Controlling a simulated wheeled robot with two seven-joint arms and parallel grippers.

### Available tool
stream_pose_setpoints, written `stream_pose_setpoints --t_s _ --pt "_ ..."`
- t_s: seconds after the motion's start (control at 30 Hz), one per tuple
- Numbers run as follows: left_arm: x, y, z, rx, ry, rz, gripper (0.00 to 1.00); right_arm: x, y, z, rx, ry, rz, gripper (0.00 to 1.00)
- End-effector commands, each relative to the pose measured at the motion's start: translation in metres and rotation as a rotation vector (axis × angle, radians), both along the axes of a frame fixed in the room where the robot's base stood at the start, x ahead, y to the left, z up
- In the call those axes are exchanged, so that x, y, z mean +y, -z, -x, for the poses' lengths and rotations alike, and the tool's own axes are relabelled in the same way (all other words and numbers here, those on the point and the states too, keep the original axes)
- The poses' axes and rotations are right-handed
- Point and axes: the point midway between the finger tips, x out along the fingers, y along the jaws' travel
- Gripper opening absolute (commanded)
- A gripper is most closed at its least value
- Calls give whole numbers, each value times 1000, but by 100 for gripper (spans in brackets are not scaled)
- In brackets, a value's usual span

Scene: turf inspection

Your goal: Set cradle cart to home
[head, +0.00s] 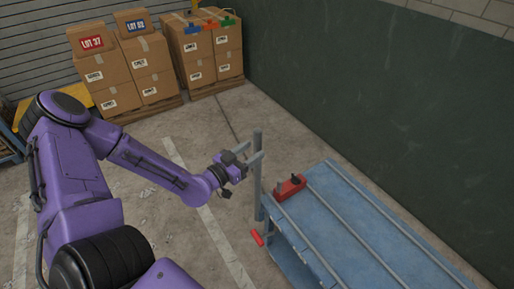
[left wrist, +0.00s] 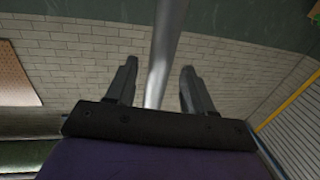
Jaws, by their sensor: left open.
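The blue cart (head: 345,228), with grey rails along its deck, stands at the lower right of the head view. My left gripper (head: 250,154) is at the upper part of this post. In the left wrist view the post (left wrist: 165,50) runs between the two open fingers of the gripper (left wrist: 159,66), with gaps showing on both sides. My right gripper is not in view.
A red block with dark knobs (head: 289,188) sits on the cart's far left corner. A red pedal-like piece (head: 257,238) is low beside it. Stacked cartons (head: 140,65) stand on pallets at the back. A dark green wall (head: 380,100) runs along the right. Concrete floor left of the cart is clear.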

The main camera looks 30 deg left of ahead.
Motion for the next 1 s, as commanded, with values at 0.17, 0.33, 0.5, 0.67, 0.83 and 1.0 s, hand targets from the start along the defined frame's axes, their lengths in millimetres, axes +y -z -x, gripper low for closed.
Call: stream_pose_setpoints --t_s 0.17,0.33,0.5,0.67,0.83,1.0 --pt "-5 2 -23 3 1 0 52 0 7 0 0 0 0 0" --pt "-7 1 -31 2 0 2 52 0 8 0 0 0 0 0" --pt "-7 0 -31 3 0 3 52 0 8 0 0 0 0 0" --pt "-7 0 -31 2 1 3 10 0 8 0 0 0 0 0" --pt "-7 0 -31 1 2 2 0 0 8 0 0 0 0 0" --pt "-5 2 -40 -1 15 -2 0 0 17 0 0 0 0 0"
